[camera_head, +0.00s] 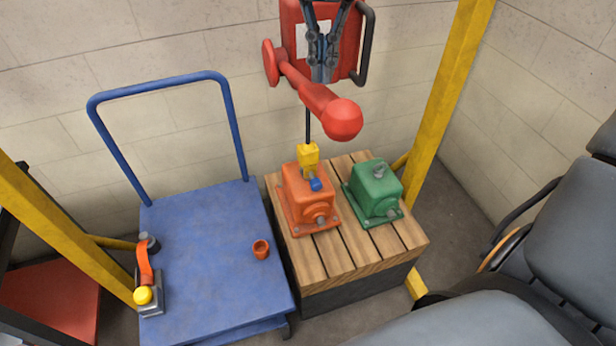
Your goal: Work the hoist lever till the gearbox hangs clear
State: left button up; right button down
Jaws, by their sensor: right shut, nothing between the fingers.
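My right gripper (322,72) comes in from the top of the head view, fingers shut and empty. Its tips are just above the red hoist lever (318,97) in the picture; I cannot tell whether they touch it. The lever slopes down to the right from its pivot to a round red knob (343,119). The red hoist body (290,18) is behind the gripper, partly hidden. A dark cable runs down to a yellow hook block (308,156) on top of the orange gearbox (294,190). The gearbox appears to rest on the wooden slatted stand (340,256). My left gripper is not in view.
A green gearbox (376,188) stands to the right on the same stand. Yellow posts (446,90) flank the area. Grey seats (570,230) are at right.

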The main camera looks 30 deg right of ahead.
jog(key=shift+r, duration=0.1)
notch_tip(320, 180, up, 7)
jog(key=p, duration=0.5)
jog(key=shift+p, duration=0.35)
